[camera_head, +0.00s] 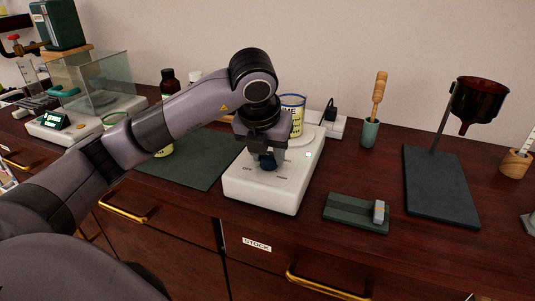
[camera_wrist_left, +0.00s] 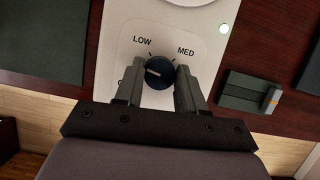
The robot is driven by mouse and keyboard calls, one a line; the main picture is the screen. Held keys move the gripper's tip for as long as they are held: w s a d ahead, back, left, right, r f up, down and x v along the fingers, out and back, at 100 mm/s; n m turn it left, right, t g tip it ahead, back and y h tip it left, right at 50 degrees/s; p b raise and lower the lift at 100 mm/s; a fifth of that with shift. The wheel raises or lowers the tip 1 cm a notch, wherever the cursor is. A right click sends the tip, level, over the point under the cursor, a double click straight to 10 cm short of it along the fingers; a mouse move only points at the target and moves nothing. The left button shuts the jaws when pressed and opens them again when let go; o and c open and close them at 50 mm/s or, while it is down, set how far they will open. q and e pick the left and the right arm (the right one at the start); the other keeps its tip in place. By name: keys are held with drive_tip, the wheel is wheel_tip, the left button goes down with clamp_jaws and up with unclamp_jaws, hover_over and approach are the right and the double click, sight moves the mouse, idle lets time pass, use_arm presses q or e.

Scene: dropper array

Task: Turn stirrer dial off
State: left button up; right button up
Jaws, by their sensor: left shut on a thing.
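OFF and another label show in front of the dial in the head view. My left gripper (camera_head: 262,150) comes down on the dial from above. In the left wrist view the fingers of the left gripper (camera_wrist_left: 160,82) are shut on the sides of the dial (camera_wrist_left: 159,71). The dial's white pointer line points left, below the LOW mark; MED is at upper right. My right gripper is not in view.
A labelled container (camera_head: 293,108) stands on the stirrer behind my gripper. A dark green mat (camera_head: 200,158) lies to the left. A green block holder (camera_head: 355,213) and a stand with a brown funnel (camera_head: 478,100) are to the right. A glass-walled balance (camera_head: 105,85) stands far left.

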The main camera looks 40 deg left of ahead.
use_arm(q)
drive_tip(key=shift+n+y, duration=0.4)
drive_tip(key=shift+n, duration=0.5)
drive_tip(key=shift+d+r+n+g+y+p, duration=0.1)
drive_tip(key=shift+n+g+y+p, duration=0.25)
drive_tip(key=shift+n, duration=0.55)
drive_tip(key=n+g+p, duration=0.1)
drive_tip(key=n+p, duration=0.1)
drive_tip(key=n, duration=0.1)
drive_tip(key=shift+y, duration=0.25)
drive_tip(key=shift+w+d+n+p, duration=0.1)
drive_tip(key=shift+n+p, duration=0.6)
drive_tip(key=shift+p, duration=0.05)
drive_tip(key=shift+g, duration=0.25)
drive_tip(key=o, duration=1)
